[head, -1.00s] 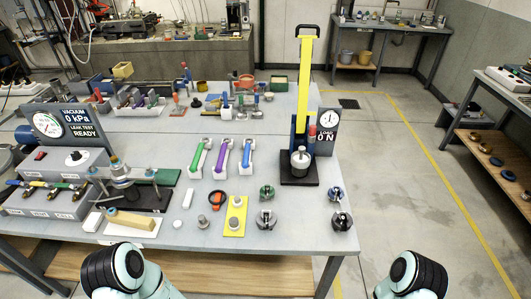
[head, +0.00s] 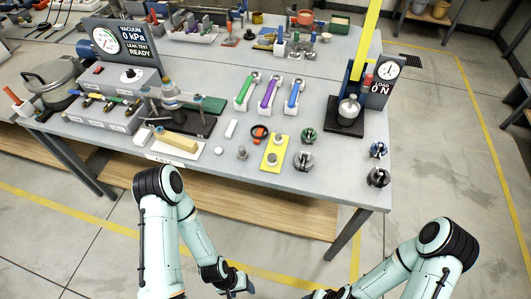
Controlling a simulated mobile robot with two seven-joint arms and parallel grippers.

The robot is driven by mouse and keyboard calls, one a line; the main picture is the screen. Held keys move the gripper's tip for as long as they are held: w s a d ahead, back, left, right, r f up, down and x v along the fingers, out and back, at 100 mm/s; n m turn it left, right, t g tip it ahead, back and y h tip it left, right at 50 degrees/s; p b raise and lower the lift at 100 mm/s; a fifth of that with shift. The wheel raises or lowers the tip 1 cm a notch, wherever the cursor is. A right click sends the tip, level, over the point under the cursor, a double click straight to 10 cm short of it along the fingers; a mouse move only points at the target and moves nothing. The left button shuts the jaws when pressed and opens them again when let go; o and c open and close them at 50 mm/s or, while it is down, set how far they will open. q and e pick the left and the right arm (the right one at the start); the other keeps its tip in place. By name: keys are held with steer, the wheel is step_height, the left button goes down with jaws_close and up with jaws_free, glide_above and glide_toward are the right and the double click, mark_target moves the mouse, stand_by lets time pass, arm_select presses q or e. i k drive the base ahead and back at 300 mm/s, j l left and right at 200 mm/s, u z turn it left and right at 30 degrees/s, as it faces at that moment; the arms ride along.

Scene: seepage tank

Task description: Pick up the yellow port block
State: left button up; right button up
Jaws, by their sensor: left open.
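A pale yellow, long block (head: 177,142) lies near the front edge of the table, at the left, over a white label. My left gripper (head: 240,292) is at the bottom of the head view, below and in front of the table, open, empty and well apart from the block. My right gripper (head: 318,295) is partly cut off at the bottom edge; its jaws do not show clearly.
Close behind the block stands a dark clamp stand (head: 180,120). A small white block (head: 143,136) sits to its left and a white bar (head: 231,128) to its right. The grey table (head: 330,180) has its edge between my grippers and the block.

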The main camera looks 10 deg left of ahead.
mark_target(187, 144)
steer(key=u, duration=1.45)
